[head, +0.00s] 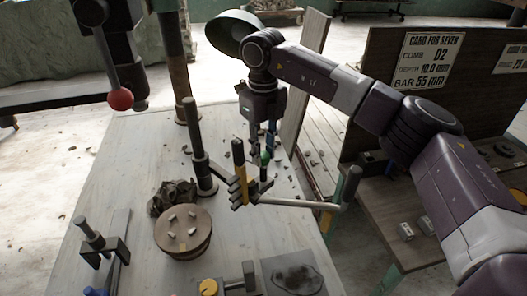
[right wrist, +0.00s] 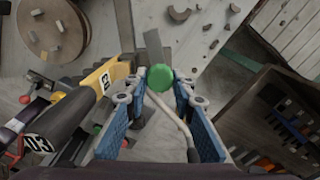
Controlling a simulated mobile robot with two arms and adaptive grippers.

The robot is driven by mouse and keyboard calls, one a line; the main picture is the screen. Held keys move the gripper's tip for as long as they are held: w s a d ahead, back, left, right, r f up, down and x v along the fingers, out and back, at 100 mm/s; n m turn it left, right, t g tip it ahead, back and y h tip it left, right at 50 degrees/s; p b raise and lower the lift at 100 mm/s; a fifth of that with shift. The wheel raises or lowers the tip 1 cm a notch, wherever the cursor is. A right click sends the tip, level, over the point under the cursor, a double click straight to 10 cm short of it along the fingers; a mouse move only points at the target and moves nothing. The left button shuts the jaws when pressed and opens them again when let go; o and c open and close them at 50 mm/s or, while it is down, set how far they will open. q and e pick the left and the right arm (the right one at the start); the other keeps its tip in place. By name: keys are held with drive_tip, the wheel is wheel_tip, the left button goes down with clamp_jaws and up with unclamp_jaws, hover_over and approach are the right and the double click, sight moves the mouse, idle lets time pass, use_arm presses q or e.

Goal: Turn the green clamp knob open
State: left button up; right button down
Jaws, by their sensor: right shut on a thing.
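The green clamp knob (head: 264,158) is a small round ball on the bracket of the tool holder beside the dark upright post (head: 198,150). My right gripper (head: 262,148) reaches down over it from above. In the right wrist view the green knob (right wrist: 160,77) shows between the fingertips of my right gripper (right wrist: 160,88), which is shut on it. Its stem is mostly hidden there. My left gripper is not in view.
A yellow-and-black bar (head: 240,170) marked 03 stands close beside the knob. A pale rod (head: 298,203) runs right to a dark handle. A round wooden disc (head: 183,231) bears clay bits. A red-ball lever (head: 121,99) hangs at left. Trimmings litter the pale table (head: 115,170).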

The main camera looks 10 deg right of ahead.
sight(264, 155)
drive_tip(key=c, duration=1.6)
unclamp_jaws()
wheel_tip(264, 155, up, 12)
drive_tip(key=shift+r, duration=0.1)
